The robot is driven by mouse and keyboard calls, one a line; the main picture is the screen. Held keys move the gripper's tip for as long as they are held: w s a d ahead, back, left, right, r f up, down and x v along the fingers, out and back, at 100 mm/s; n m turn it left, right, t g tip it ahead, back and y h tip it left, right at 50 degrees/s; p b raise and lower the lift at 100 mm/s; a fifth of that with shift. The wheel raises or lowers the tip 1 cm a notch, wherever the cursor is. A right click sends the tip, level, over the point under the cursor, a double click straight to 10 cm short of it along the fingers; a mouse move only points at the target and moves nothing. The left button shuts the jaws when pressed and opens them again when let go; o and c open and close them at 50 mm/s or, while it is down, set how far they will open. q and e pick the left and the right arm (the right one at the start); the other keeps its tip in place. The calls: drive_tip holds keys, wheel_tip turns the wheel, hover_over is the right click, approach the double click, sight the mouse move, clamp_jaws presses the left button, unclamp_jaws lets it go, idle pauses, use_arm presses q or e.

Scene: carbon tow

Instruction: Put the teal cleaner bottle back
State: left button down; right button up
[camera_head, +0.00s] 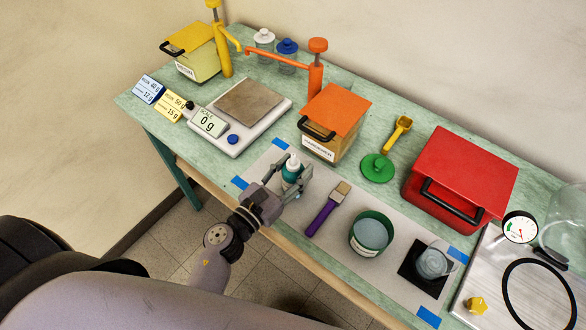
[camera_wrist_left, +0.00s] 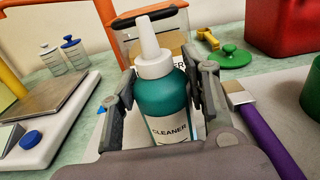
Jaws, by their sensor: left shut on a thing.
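The teal cleaner bottle (camera_head: 291,170) has a white nozzle and a label reading CLEANER. It stands upright on the grey mat (camera_head: 262,170) near its left end, or just above it; I cannot tell which. My left gripper (camera_head: 290,186) is shut on the bottle, with a finger on each side of its body. In the left wrist view the bottle (camera_wrist_left: 165,105) sits between the two fingers (camera_wrist_left: 163,100), its lower part hidden by the gripper's body. My right gripper does not show in either view.
A purple-handled brush (camera_head: 327,208) and a green tub (camera_head: 370,232) lie to the right on the mat. The scale (camera_head: 240,115) is to the left. An orange-lidded container (camera_head: 334,120) stands behind the bottle. A red box (camera_head: 460,175) is farther right.

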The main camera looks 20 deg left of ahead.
use_arm(q)
drive_tip(key=c, duration=0.9)
unclamp_jaws()
drive_tip(key=shift+f, duration=0.1)
drive_tip(key=shift+r+b+v, duration=0.1)
drive_tip(key=shift+b+v, duration=1.1)
drive_tip(key=shift+v, duration=1.8)
drive_tip(key=shift+r+b+v, duration=0.15)
drive_tip(key=shift+b+v, duration=1)
drive_tip(key=shift+v, duration=1.85)
